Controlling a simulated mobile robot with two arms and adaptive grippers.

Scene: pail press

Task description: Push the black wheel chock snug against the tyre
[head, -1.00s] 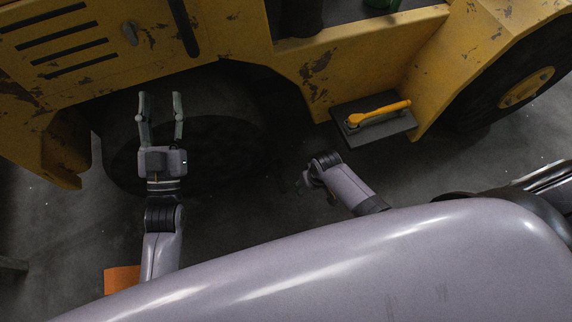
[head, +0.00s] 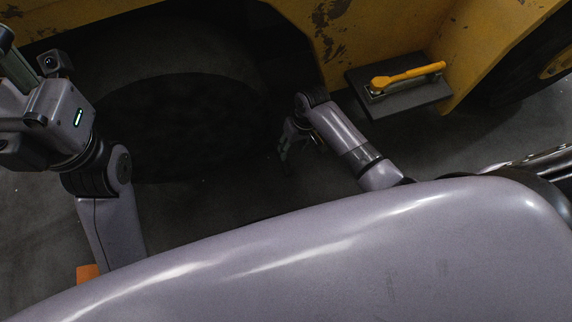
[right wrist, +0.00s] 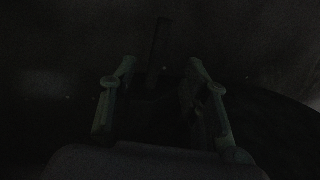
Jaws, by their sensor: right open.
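The large black tyre (head: 185,125) sits under the yellow machine, left of centre in the head view. My right gripper (head: 284,150) is low beside the tyre's right side, partly hidden by its own wrist. In the dark right wrist view my right gripper (right wrist: 162,72) is open, its two fingers spread. A dark upright shape shows beyond and between the fingers; I cannot tell whether it is the black wheel chock. I cannot make out the chock in the head view. My left gripper (head: 40,120) is at the far left, its fingertips largely out of frame.
The yellow machine body (head: 400,25) overhangs the tyre. A dark step plate (head: 430,93) with a yellow-handled tool (head: 408,75) juts out on the right. An orange object (head: 87,272) lies at lower left. Bare dark floor lies in front of the tyre.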

